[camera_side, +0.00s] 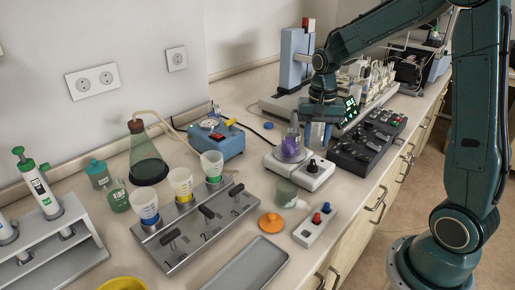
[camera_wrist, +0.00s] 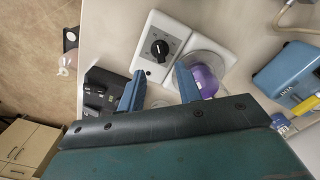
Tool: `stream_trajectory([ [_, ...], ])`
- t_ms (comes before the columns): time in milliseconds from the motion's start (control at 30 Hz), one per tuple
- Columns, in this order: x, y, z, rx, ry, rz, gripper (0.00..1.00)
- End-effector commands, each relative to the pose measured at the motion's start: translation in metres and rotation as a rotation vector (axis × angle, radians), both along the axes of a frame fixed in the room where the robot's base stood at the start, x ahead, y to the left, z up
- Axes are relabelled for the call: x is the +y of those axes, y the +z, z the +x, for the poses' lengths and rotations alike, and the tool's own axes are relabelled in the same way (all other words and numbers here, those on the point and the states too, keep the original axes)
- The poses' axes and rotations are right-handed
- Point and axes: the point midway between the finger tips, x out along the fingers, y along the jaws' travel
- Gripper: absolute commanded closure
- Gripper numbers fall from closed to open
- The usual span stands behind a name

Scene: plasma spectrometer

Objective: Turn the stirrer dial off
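The stirrer is a white flat unit, seen in the side view (camera_side: 316,180) and in the wrist view (camera_wrist: 182,28). Its black dial (camera_wrist: 160,48) has a white pointer line and a printed scale around it; the dial also shows in the side view (camera_side: 312,166). A flask with purple liquid (camera_side: 291,149) stands on the stirrer's round plate, beside the dial. My gripper (camera_wrist: 159,73) is open and empty, pointing down above the stirrer. In the wrist view the dial lies just beyond the gap between the fingertips. The right finger overlaps the flask in that view.
A black control box (camera_side: 367,142) stands right of the stirrer. A blue device (camera_side: 216,137) is to the left. The bench edge runs along the right.

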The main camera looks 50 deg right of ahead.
Motion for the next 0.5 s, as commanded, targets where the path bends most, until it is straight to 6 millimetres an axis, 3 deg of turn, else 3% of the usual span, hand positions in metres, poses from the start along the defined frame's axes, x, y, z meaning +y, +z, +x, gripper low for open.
stream_trajectory([
  [300, 0.0, -0.046, -0.001, 0.004, 0.0, 0.002, 0.65],
  [500, 0.0, -0.062, 0.0, 0.001, 0.0, 0.0, 0.65],
])
